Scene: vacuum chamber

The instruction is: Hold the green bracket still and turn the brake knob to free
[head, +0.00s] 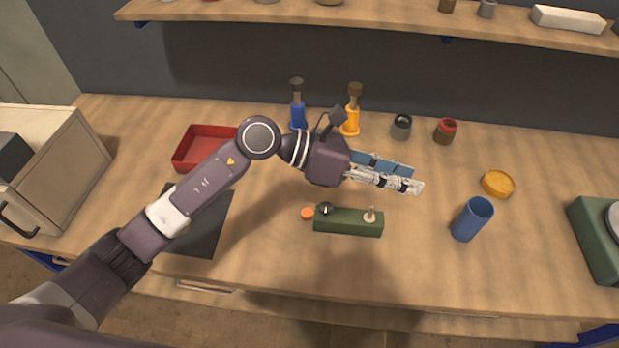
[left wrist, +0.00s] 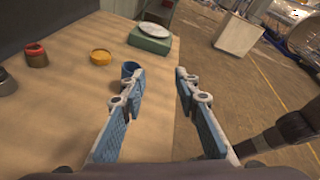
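The green bracket (head: 347,223) is a long low block on the bench, near the middle of the head view. An orange round knob (head: 307,213) sits at its left end. A dark knob (head: 325,209) and a small pale lever (head: 370,215) are on its top. I cannot tell which is the brake knob. My left gripper (head: 416,180) is above and behind the bracket, pointing right, apart from it. The left wrist view shows its blue-padded fingers (left wrist: 158,76) spread and empty. My right gripper is not in view.
A red tray (head: 205,148) and a dark mat (head: 208,232) lie left. Blue and orange bottles (head: 350,118) stand behind. The bench front right of the bracket is clear.

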